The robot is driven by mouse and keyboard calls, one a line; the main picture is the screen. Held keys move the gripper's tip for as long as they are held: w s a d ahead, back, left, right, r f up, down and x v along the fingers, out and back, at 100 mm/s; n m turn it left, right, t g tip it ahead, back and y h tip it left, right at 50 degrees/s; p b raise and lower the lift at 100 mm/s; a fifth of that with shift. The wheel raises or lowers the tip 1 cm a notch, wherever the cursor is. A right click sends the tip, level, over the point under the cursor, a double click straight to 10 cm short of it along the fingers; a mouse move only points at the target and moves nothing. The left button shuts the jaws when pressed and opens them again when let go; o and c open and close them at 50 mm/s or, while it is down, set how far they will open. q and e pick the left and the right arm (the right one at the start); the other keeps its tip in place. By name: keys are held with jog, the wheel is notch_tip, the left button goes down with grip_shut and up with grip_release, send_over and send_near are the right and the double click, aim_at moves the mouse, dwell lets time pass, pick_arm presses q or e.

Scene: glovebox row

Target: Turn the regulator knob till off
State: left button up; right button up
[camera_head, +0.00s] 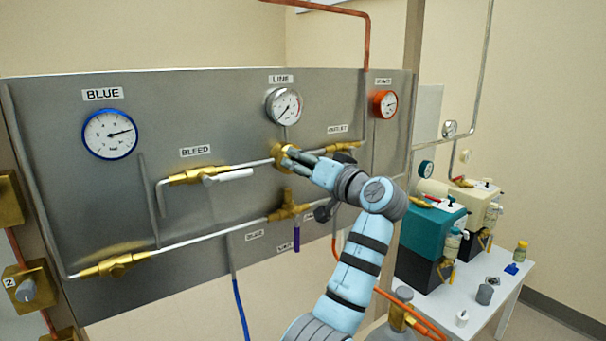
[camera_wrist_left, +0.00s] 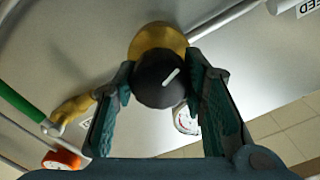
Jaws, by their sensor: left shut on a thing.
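The regulator has a round black knob (camera_wrist_left: 158,82) with a white index line, slanting up to the right in the left wrist view. Its brass body (camera_wrist_left: 158,38) shows behind the knob, and in the head view the brass (camera_head: 281,151) sits on the steel panel under the LINE gauge (camera_head: 283,106). My left gripper (camera_head: 291,159) is at the regulator. In the left wrist view its two green-grey fingers (camera_wrist_left: 166,84) are shut on the knob, one on each side. In the head view the knob is hidden by the gripper. My right gripper is in neither view.
A BLEED valve (camera_head: 200,176) with a white lever lies left of the regulator. A brass outlet valve (camera_head: 342,148) is close on the right, behind my wrist. Another brass valve (camera_head: 288,206) sits below. A white table (camera_head: 476,311) with pump units stands at right.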

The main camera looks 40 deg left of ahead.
pick_arm(q)
jog(key=n+b, duration=0.2)
jog(key=n, duration=0.3)
jog(key=shift+r, duration=0.15)
dwell(0.3)
jog(key=o, duration=1.2)
jog(key=shift+a, duration=0.1)
jog(key=shift+c, duration=0.2)
jog(key=v, duration=1.2)
